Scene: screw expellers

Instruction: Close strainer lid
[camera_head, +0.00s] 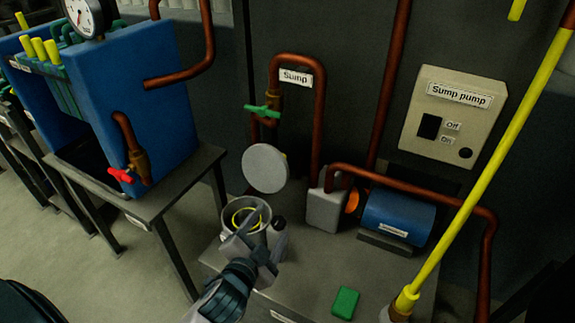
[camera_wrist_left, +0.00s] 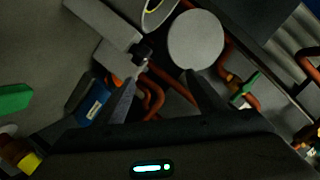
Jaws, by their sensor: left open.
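The strainer lid (camera_head: 265,168) is a pale grey round disc, standing tilted up and open behind the strainer (camera_head: 233,226). The strainer is a grey pot with a yellow ring inside its open top. My left gripper (camera_head: 262,238) is open and empty, close in front of the pot and hiding part of it. In the left wrist view, the lid (camera_wrist_left: 196,40) lies beyond the open fingers of the left gripper (camera_wrist_left: 160,88), nearer the right finger. The strainer's yellow ring (camera_wrist_left: 158,14) shows partly at the top edge. My right gripper is in neither view.
A blue pump (camera_head: 398,215) and grey block stand right of the strainer, with copper pipes behind. A green-handled valve (camera_head: 263,111) is above the lid. A green block (camera_head: 345,302) lies on the grey platform. A yellow pole (camera_head: 490,160) slants at right.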

